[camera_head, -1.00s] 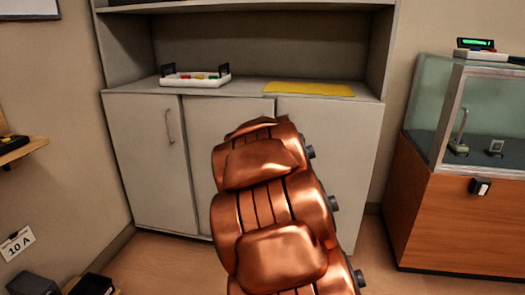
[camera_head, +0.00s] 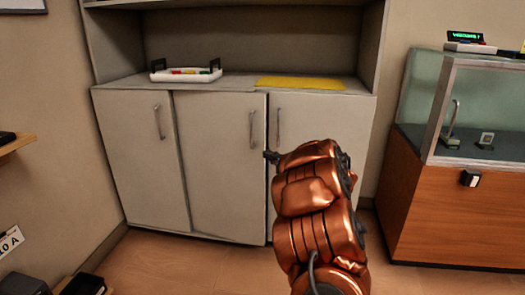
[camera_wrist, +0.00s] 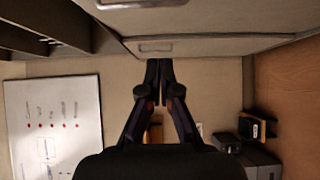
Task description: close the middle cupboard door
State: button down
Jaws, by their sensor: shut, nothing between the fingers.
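The middle cupboard door (camera_head: 215,170) is a pale grey panel with a vertical handle (camera_head: 252,130) near its right edge. It looks nearly flush, with a dark line along its right edge; I cannot tell whether it is fully shut. My gripper (camera_head: 268,156) is at that right edge, below the handle; contact is unclear. In the wrist view, my gripper's dark fingers (camera_wrist: 159,72) are together and empty, just below a pale panel (camera_wrist: 215,44) with a handle (camera_wrist: 156,47). My copper arm hides much of the right door.
The left door (camera_head: 140,165) and right door (camera_head: 325,120) flank the middle one. A white tray (camera_head: 186,76) and a yellow sheet (camera_head: 300,83) lie on the cupboard top. A glass display case (camera_head: 470,110) stands at right. Floor in front is clear.

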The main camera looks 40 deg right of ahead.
aim_at(255, 142)
jog(key=shift+w+d+b, duration=0.55)
jog(key=shift+w+d, duration=0.1)
jog(key=shift+w, duration=1.3)
jog(key=shift+w+d+b, duration=0.6)
jog(key=shift+w+d, duration=0.1)
jog(key=shift+w, duration=1.3)
jog(key=shift+w+d+b, duration=0.55)
jog(key=shift+w+d, duration=0.1)
jog(key=shift+w, duration=1.3)
